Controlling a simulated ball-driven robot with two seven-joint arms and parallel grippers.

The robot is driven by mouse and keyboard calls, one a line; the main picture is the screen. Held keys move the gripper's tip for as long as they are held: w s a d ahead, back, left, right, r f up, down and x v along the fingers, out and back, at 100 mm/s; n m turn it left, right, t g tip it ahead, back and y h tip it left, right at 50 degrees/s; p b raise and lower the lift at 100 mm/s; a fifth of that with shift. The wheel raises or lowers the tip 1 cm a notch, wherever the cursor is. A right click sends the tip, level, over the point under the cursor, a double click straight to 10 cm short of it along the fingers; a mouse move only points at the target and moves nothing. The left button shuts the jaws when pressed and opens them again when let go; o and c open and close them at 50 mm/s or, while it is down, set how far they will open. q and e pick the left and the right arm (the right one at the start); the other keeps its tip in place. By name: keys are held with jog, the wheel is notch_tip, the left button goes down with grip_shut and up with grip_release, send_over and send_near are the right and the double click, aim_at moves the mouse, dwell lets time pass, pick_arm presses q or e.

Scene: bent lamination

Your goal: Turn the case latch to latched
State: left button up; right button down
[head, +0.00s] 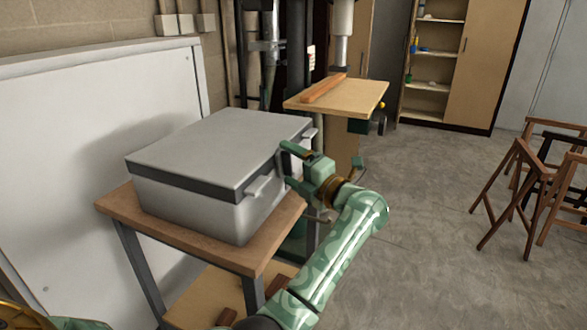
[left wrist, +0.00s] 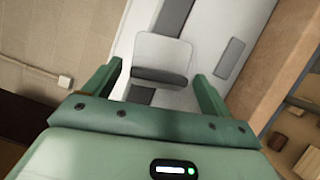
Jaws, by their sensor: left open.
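A grey case (head: 215,150) with a dark band below its lid stands closed on a small wooden-topped table. Light grey tabs stick out from its right-hand side, a nearer one (head: 261,187) and a farther one (head: 309,134). My left gripper (head: 288,165) is open at that side, between these two tabs in the head view. In the left wrist view a pale flat latch plate (left wrist: 161,54) with a darker lower edge lies between the open fingers (left wrist: 158,76), across the dark band. Contact with the fingers cannot be told. My right gripper is not in view.
The table's wooden top (head: 265,255) extends slightly past the case. A drill-press-like machine with a board (head: 362,98) stands behind. A white panel (head: 80,130) leans at left. Folding wooden stands (head: 510,190) are at right. The floor (head: 430,240) between is clear.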

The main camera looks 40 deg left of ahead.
pick_arm(q)
jog(key=shift+c, duration=0.3)
jog(key=c, duration=0.9)
jog(key=shift+o, duration=0.2)
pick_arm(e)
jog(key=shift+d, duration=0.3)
